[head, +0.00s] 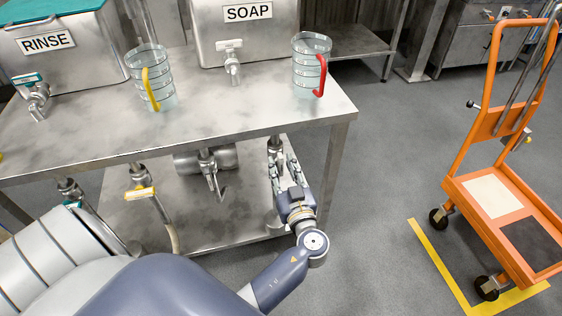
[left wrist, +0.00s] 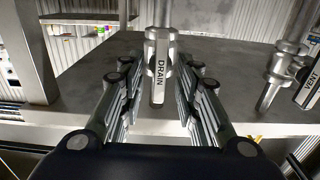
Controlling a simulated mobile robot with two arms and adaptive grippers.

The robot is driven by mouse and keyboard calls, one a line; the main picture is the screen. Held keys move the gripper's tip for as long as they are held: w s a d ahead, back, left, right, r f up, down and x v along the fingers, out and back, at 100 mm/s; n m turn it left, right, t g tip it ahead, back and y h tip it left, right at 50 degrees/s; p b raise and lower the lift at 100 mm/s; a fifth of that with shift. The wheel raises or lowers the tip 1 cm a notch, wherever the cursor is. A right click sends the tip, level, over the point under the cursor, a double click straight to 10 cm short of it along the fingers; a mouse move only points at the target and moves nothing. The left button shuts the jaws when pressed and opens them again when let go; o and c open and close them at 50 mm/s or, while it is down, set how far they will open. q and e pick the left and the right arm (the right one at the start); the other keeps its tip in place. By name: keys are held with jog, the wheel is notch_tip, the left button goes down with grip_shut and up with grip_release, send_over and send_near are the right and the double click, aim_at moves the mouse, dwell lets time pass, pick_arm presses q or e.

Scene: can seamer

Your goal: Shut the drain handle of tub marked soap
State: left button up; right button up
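The steel tub marked SOAP (head: 240,32) stands on the table at the top middle of the head view. A handle labelled DRAIN (left wrist: 160,72) hangs from a metal pipe in the left wrist view, its long side running down the picture. My left gripper (head: 283,165) is open below the table's front edge, beside a metal pipe fitting (head: 275,146). In the left wrist view its fingers (left wrist: 158,92) stand on either side of the DRAIN handle, with gaps visible. A lever labelled VENT (left wrist: 307,90) is at the far right there. My right gripper is not in view.
The steel table (head: 225,105) carries a tub marked RINSE (head: 62,50), a yellow-handled jug (head: 163,78) and a red-handled jug (head: 307,68). Another valve (head: 208,165) hangs left of my gripper. An orange cart (head: 492,150) stands right, with clear floor between.

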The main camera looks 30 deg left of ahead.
pick_arm(q)
jog(key=shift+x, duration=1)
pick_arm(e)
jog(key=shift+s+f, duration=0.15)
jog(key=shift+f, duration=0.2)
pick_arm(q)
jog(key=shift+c, duration=0.2)
grip_shut()
